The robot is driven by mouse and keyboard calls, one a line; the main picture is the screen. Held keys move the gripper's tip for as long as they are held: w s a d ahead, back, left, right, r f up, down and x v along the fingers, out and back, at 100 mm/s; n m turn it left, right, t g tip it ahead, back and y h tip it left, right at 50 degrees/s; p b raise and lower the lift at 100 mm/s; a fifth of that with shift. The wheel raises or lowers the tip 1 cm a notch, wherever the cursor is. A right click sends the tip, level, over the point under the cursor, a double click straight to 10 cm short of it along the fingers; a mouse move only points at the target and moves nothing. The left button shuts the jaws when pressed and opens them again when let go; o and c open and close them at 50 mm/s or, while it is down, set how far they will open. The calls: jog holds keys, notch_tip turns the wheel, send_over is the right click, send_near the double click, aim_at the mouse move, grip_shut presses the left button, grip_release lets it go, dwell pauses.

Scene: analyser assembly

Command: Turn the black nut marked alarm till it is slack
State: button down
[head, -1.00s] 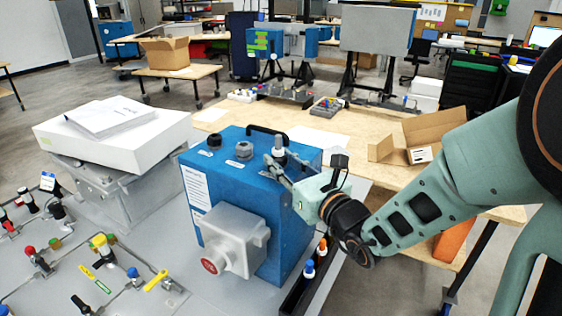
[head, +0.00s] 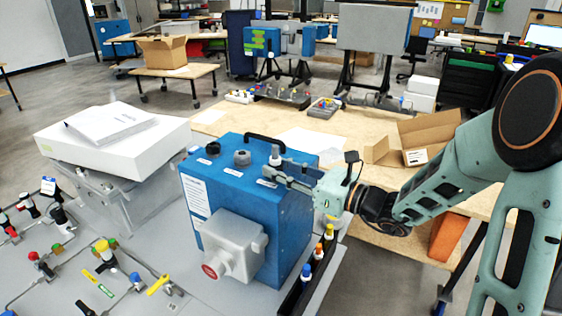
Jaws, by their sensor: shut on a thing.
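The blue analyser box (head: 296,225) stands on the grey bench with a row of fittings on its top. A black nut (head: 213,148) is at the left and a grey nut (head: 242,158) in the middle. The right-hand fitting (head: 275,152) shows a pale upright stem. My gripper (head: 276,171) reaches in level from the right, its fingers shut around the base of this fitting. The fingers largely hide the nut there. Small white labels lie in front of the fittings; their words are too small to read.
A black handle (head: 266,139) arches behind the fittings, close to my fingers. A grey housing with a red knob (head: 209,271) juts from the box front. A black rack (head: 305,283) with several coloured-cap bottles stands at the right.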

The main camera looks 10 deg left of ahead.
jog(key=n+g, duration=0.1)
jog(key=g, duration=0.1)
jog(key=n+g+y+p, duration=0.1)
jog(key=g, duration=0.1)
jog(key=n+g+p, duration=0.1)
jog(key=shift+w+r+n+g+y, duration=0.2)
jog(key=shift+w+n+g+y, duration=0.1)
jog(key=shift+n+g, duration=0.1)
jog(key=shift+w+f+n+g+p, duration=0.1)
jog(key=shift+n+g+p, duration=0.2)
jog(key=shift+n+g, duration=1.05)
jog(key=shift+w+f+n+g+p, duration=0.2)
jog(key=shift+n+g, duration=0.55)
jog(key=shift+g, duration=1.2)
jog(key=shift+s+r, duration=0.15)
jog(key=shift+s, duration=0.05)
jog(key=c, duration=1.8)
grip_release()
jog(key=shift+o, duration=0.2)
